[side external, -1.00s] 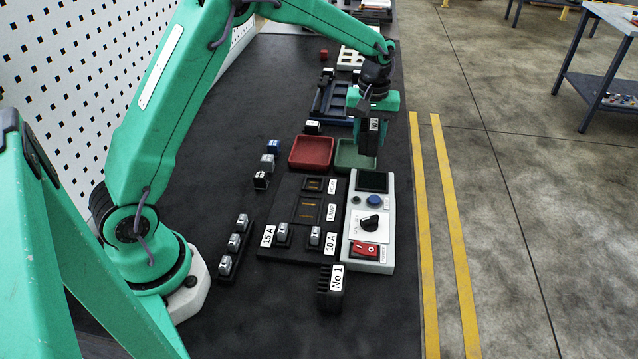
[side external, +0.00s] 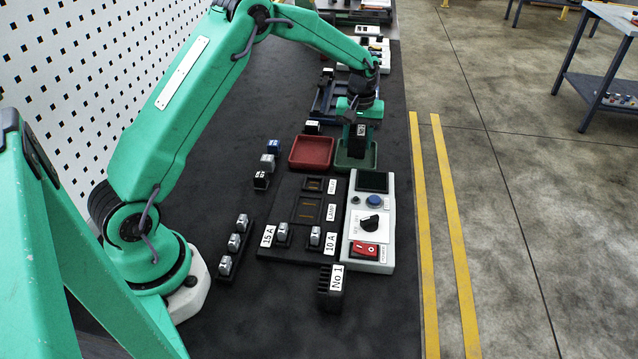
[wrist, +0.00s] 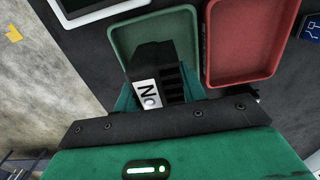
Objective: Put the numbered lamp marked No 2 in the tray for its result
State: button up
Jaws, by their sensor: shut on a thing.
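A black finned lamp block (wrist: 152,70) with a white label reading "No" is held in my gripper (side external: 358,128); its number is hidden in the wrist view. In the side view the block (side external: 357,148) is inside or just above the green tray (side external: 343,164); I cannot tell whether it touches the floor. The green tray also shows in the wrist view (wrist: 125,38), around the block's far end. The red tray (side external: 311,152) stands empty to its left. A similar block marked No 1 (side external: 325,290) stands at the front of the bench.
The tester box (side external: 372,225) with a screen, knob and red switch stands in front of the green tray. The dark socket board (side external: 308,210) lies left of it. Small blocks (side external: 261,180) stand further left. A blue rack (side external: 325,100) is behind the trays.

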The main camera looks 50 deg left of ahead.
aim_at(358, 129)
jog(key=shift+f, duration=1.05)
jog(key=shift+f, duration=0.15)
jog(key=o, duration=1.3)
notch_tip(358, 129, up, 11)
jog(key=shift+r, duration=0.65)
jog(key=shift+r, duration=0.1)
